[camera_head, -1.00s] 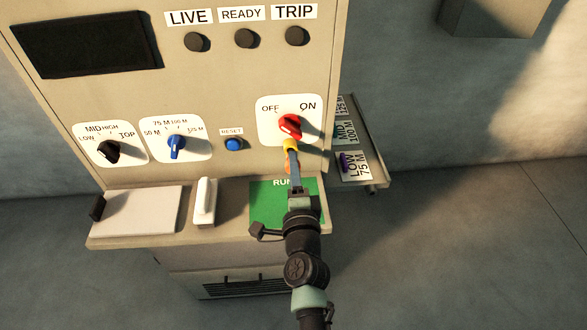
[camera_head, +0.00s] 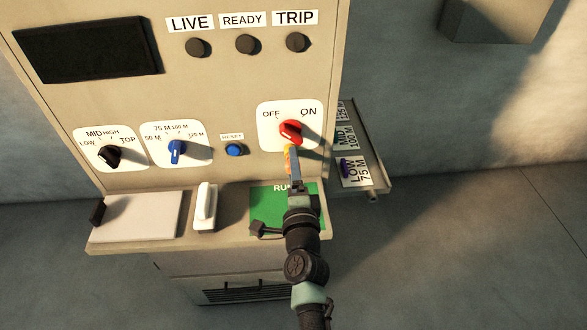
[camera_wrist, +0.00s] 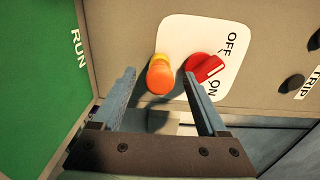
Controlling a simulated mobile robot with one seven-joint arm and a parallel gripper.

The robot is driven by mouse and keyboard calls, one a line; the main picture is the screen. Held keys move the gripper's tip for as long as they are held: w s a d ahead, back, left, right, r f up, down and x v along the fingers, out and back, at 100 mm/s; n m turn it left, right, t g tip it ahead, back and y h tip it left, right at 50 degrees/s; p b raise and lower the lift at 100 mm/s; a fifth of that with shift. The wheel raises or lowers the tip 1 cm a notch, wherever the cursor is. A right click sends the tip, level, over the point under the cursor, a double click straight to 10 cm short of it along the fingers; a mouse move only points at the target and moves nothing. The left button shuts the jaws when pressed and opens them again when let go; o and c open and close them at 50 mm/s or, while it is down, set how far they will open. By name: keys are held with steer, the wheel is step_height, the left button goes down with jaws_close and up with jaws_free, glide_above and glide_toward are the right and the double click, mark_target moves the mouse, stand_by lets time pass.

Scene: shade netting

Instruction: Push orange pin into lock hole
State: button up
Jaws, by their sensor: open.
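The orange pin (camera_wrist: 160,77) has a yellow end and shows between my gripper's fingers in the wrist view. The yellow end is toward the white switch plate, beside the red knob (camera_wrist: 205,68); the lock hole is hidden, so I cannot tell how deep the pin sits. My gripper (camera_wrist: 166,88) is open, with a finger on each side of the pin and gaps visible. In the head view the pin (camera_head: 288,158) is partly covered by the fingers, just below the red knob (camera_head: 290,132) on the OFF/ON plate (camera_head: 266,113).
A green RUN panel (camera_head: 268,205) and a white handle (camera_head: 205,206) are on the ledge below. A blue RESET button (camera_head: 234,150) is left of the switch plate. A side shelf (camera_head: 372,165) with labels juts out on the right.

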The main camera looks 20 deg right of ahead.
steer(key=shift+s, duration=0.1)
steer(key=b+v, duration=0.1)
steer(key=v, duration=1.1)
steer(key=shift+s+b, duration=0.3)
steer(key=shift+s, duration=0.1)
steer(key=shift+a, duration=0.1)
